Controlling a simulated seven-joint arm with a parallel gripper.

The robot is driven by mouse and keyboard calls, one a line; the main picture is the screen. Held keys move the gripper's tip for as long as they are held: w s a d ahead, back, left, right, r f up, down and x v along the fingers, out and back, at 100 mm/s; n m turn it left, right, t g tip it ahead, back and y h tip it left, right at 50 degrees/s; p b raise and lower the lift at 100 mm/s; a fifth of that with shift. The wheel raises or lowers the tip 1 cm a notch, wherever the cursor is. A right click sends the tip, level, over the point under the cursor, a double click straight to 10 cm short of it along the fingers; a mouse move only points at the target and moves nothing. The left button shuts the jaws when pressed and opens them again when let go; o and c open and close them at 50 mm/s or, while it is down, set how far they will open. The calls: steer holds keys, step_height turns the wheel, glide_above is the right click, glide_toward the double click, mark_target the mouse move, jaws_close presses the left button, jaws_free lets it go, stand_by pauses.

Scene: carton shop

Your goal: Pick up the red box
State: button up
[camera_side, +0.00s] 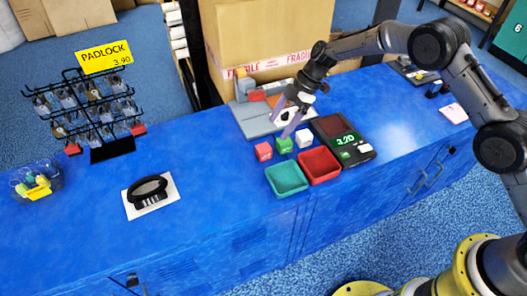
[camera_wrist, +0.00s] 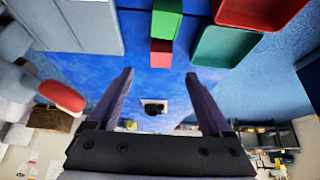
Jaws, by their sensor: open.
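The red box (camera_side: 263,151) is a small cube on the blue counter, left of a green cube (camera_side: 284,145) and a white cube (camera_side: 304,137). In the wrist view the red box (camera_wrist: 161,52) shows near the top, beside the green cube (camera_wrist: 166,20). My gripper (camera_side: 283,120) is in the air above the cubes, with its fingers pointing down. In the wrist view its two fingers (camera_wrist: 158,85) are spread wide with nothing between them. The red box is apart from the fingers.
A teal tray (camera_side: 287,192) and a red tray (camera_side: 332,178) stand in front of the cubes. A dark display device (camera_side: 345,155) is at their right. A grey device (camera_side: 256,122) stands behind. A padlock rack (camera_side: 88,108) is far left.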

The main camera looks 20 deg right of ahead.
mark_target(264, 148)
steer(key=x, duration=0.5)
steer(key=shift+a+x, duration=0.2)
steer(key=shift+x, duration=2.45)
steer(key=shift+s+r, duration=0.1)
jaws_close()
